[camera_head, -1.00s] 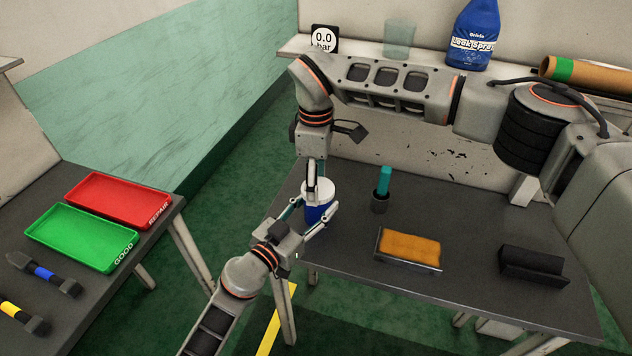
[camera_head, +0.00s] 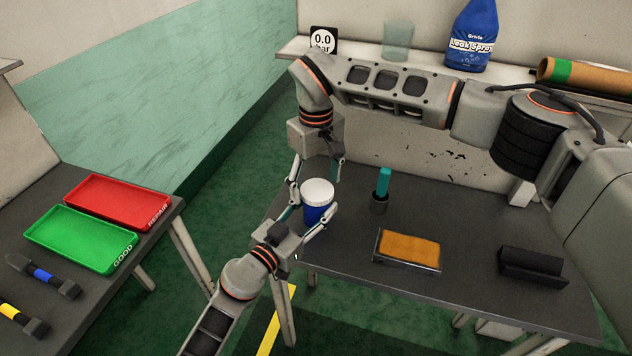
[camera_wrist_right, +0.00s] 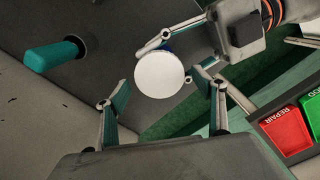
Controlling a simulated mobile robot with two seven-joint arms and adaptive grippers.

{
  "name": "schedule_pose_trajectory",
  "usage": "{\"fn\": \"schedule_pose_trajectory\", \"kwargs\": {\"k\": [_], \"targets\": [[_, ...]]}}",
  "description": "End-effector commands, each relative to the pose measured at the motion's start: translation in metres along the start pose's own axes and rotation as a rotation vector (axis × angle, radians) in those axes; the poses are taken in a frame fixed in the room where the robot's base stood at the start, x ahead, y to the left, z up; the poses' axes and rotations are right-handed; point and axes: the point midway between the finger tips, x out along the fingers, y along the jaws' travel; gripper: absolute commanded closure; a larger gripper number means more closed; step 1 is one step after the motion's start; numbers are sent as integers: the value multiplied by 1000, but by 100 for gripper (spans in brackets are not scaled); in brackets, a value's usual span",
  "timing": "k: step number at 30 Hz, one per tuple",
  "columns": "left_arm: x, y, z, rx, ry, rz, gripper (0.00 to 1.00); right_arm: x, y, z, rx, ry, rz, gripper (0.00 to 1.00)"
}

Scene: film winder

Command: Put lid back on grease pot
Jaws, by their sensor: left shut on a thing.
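The grease pot (camera_head: 319,211) is a blue tub standing upright at the left end of the dark table. The white lid (camera_head: 318,191) sits on top of it and looks level; whether it is fully seated cannot be told. My left gripper (camera_head: 311,222) is shut on the pot's body from the front. My right gripper (camera_head: 316,170) is open and empty just above the lid, pointing down. In the right wrist view the round lid (camera_wrist_right: 160,74) shows beyond the open fingers, with the left gripper around the pot.
A small cup with a teal-handled tool (camera_head: 383,183) stands right of the pot. An orange block in a tray (camera_head: 407,248) and a black holder (camera_head: 532,266) lie further right. Red (camera_head: 119,200) and green (camera_head: 82,238) trays are on the left table.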

Motion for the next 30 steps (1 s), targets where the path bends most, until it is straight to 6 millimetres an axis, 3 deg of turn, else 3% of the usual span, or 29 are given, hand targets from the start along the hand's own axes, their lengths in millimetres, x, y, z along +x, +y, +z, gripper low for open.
{"fn": "schedule_pose_trajectory", "kwargs": {"k": [9,21,30], "targets": [[0,0,0,1,0,0,100,-3,0,0,-1,1,1,31],[0,0,0,0,0,0,100,-44,0,0,-2,0,1,31],[0,0,0,0,0,1,100,-44,0,0,-5,0,1,34]]}}
